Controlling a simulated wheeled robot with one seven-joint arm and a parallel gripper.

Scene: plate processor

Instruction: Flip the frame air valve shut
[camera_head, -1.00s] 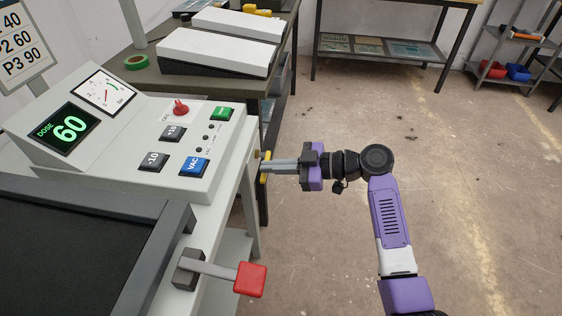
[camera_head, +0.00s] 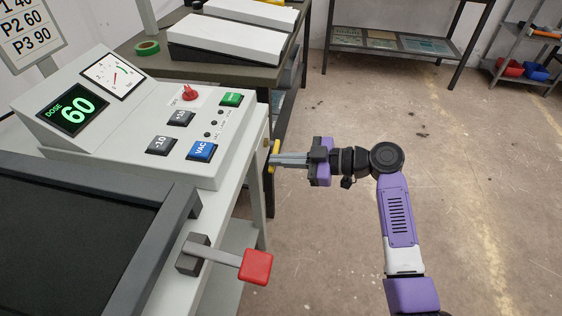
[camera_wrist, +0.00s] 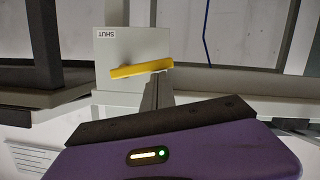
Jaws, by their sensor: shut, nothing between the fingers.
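The yellow valve handle (camera_head: 274,157) sits at the right side of the bench, below the control panel. In the wrist view the yellow handle (camera_wrist: 141,70) lies nearly level, slightly tilted, across a pale plate (camera_wrist: 140,47) with an upside-down "SHUT" label (camera_wrist: 117,35). My gripper (camera_head: 276,161) is shut and empty, its fingertips at the handle. The fingers (camera_wrist: 156,88) also reach up to the handle in the wrist view. I cannot tell whether they touch it. The valve body is hidden.
The panel (camera_head: 130,120) holds a dose display, gauge and buttons. A red-knobbed lever (camera_head: 256,266) sticks out at the front right of the bench. A dark table (camera_head: 215,70) stands behind. The floor (camera_head: 450,180) right of my arm is mostly clear.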

